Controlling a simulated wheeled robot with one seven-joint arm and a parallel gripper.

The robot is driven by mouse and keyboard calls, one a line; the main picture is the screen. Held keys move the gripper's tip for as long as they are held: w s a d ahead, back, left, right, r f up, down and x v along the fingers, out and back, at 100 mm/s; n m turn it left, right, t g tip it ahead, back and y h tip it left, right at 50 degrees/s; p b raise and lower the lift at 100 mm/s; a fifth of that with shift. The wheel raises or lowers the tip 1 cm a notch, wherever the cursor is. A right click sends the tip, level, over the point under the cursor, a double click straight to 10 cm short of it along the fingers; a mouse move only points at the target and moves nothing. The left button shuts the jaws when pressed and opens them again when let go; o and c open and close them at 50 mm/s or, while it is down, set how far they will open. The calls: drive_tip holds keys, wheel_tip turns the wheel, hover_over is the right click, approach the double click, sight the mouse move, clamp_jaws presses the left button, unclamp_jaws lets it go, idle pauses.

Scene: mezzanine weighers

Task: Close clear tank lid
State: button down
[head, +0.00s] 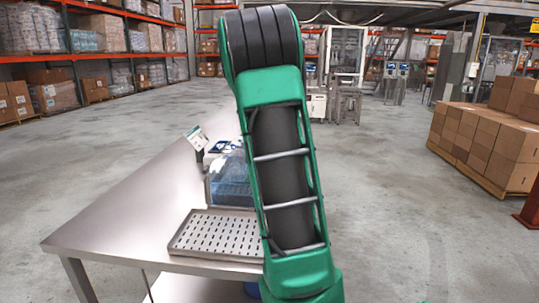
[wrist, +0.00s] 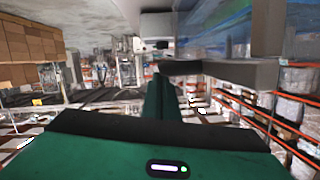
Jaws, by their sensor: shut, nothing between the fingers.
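The clear tank (head: 229,183) is a see-through, bluish box on the steel table, just behind a slotted tray. My arm crosses in front of its right side in the head view, so I cannot tell how its lid stands. In the wrist view, which appears upside down, a blurred bluish clear surface (wrist: 215,25) shows at the upper right; it may be part of the tank. My gripper (wrist: 180,70) is shut and empty in the wrist view, below and left of that bluish surface. I cannot tell whether it touches anything. My gripper's tips do not show in the head view.
The steel table (head: 120,222) holds the slotted metal tray (head: 215,235) at its front and a small display (head: 196,137) behind the tank. Boxes (head: 490,140) are stacked on a pallet at the right. Open concrete floor lies between the table and the pallet.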

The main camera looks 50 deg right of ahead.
drive_tip(key=shift+a+f, duration=0.15)
drive_tip(key=shift+f, duration=0.4)
drive_tip(key=shift+r, duration=0.15)
drive_tip(key=shift+r, duration=0.3)
drive_tip(key=s+a+r, duration=0.6)
drive_tip(key=a, duration=0.1)
drive_tip(key=shift+s+r, duration=0.15)
